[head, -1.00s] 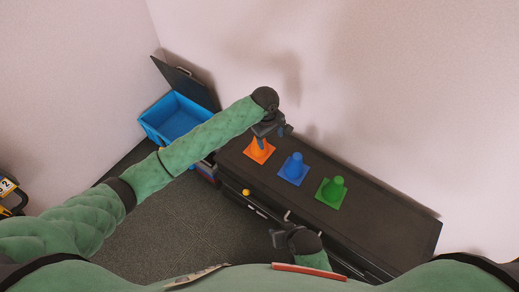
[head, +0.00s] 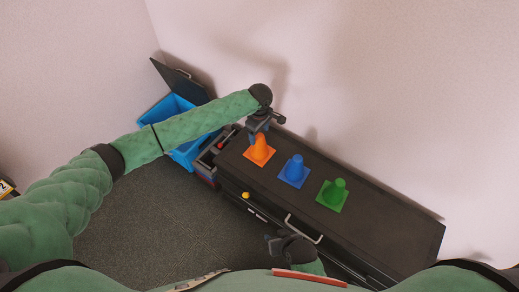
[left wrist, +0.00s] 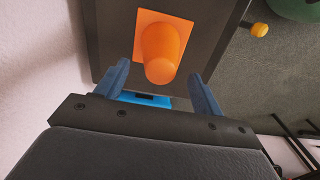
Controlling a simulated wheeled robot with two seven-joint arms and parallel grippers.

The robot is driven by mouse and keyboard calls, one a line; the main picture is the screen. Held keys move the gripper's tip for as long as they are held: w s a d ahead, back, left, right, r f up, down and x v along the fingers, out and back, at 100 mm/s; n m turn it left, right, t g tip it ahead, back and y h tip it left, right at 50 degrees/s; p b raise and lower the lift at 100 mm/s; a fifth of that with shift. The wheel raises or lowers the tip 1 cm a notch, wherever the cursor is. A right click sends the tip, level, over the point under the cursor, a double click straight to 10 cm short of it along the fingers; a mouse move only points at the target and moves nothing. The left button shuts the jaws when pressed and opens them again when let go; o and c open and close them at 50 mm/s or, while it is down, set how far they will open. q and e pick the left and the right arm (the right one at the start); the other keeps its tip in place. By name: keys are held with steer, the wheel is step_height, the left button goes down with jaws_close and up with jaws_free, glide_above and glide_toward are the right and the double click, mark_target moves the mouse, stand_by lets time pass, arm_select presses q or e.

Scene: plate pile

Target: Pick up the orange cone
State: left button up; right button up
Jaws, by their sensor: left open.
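The orange cone (head: 259,150) stands upright on its square base at the left end of the dark cabinet top (head: 382,213). My left gripper (head: 258,130) is open and empty just above and behind the cone's tip in the head view. In the left wrist view, the cone (left wrist: 162,45) has its rounded tip toward the camera, between the two blue fingers (left wrist: 160,70) with gaps on both sides. I cannot tell whether the fingers reach down past the tip. My right gripper (head: 272,244) hangs low in front of the cabinet, holding nothing visible; its jaw opening is unclear.
A blue cone (head: 293,171) and a green cone (head: 332,195) stand in a row to the right of the orange one. A blue bin (head: 182,150) with a raised dark lid stands left of the cabinet. A yellow knob (head: 246,195) is on the front. The wall is close behind.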

mark_target(259, 145)
arm_select(q)
steer(key=shift+f, duration=1.4)
steer(key=shift+c, duration=0.2)
steer(key=c, duration=1.4)
steer(key=shift+r, duration=0.15)
